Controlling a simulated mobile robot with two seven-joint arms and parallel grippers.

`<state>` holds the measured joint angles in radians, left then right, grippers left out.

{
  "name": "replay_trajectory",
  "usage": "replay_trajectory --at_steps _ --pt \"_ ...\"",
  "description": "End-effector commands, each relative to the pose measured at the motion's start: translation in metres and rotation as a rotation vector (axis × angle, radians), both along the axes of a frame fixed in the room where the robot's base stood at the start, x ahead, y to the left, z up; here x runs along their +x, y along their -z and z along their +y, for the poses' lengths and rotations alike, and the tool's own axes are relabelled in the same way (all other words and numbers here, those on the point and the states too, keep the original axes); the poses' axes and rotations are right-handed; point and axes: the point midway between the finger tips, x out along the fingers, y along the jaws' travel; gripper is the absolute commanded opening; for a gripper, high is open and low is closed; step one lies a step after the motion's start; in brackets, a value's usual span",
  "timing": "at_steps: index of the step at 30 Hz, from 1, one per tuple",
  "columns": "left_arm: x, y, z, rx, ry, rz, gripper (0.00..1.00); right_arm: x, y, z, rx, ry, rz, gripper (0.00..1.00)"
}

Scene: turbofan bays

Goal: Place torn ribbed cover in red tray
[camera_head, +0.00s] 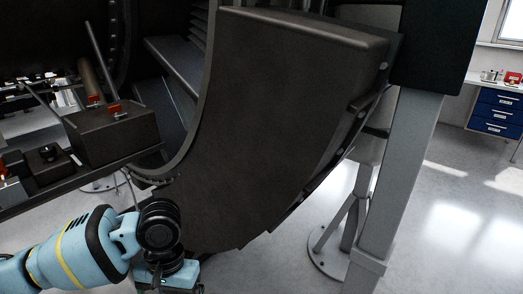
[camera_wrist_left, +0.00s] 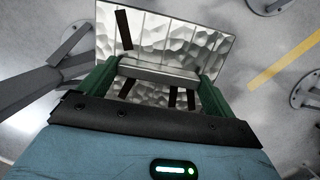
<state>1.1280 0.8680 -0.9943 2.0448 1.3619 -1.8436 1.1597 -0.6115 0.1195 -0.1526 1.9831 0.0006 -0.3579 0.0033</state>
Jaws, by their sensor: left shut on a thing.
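In the left wrist view, my left gripper (camera_wrist_left: 158,72) has its two green fingers closed on the grey bar of a silvery, crumpled-looking ribbed panel (camera_wrist_left: 180,42). Dark slits cross the panel, which looks like the torn ribbed cover. The panel is held clear of the pale floor. In the head view my left arm comes in at the lower left and its wrist is at the bottom edge; the fingers and panel are hidden there. I cannot make out a red tray in either view. My right gripper is not in view.
A large dark curved cowl (camera_head: 270,110) fills the middle of the head view, close to my left wrist. A grey post (camera_head: 405,170) stands to its right. A dark box (camera_head: 110,135) sits on a shelf at left. Blue drawers (camera_head: 497,112) stand far right, beyond open floor.

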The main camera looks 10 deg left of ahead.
Motion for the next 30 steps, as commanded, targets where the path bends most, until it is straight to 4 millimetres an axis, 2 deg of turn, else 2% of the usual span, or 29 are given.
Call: replay_trajectory --at_steps 1,5,6,10,17,20,23,30 --pt "0.005 -0.006 -0.012 -0.002 0.04 -0.004 0.62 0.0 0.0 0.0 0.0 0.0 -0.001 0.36" --pt "0.011 -0.016 -0.033 -0.001 0.121 0.0 0.62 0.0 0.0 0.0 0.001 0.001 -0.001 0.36" --pt "0.011 -0.03 -0.03 0.002 0.115 -0.022 0.62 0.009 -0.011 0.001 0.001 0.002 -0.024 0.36" --pt "0.014 -0.054 -0.029 0.003 0.112 -0.059 0.62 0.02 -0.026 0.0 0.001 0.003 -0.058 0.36" --pt "0.014 -0.058 -0.029 0.003 0.11 -0.065 0.62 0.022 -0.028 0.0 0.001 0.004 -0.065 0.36" --pt "0.013 -0.05 -0.03 0.001 0.108 -0.06 0.62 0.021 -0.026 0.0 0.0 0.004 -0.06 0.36" --pt "0.009 -0.029 -0.03 -0.001 0.105 -0.054 0.62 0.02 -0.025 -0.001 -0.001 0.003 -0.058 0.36" --pt "-0.01 0.048 -0.031 -0.005 0.101 -0.053 0.62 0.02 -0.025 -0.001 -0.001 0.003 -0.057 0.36"
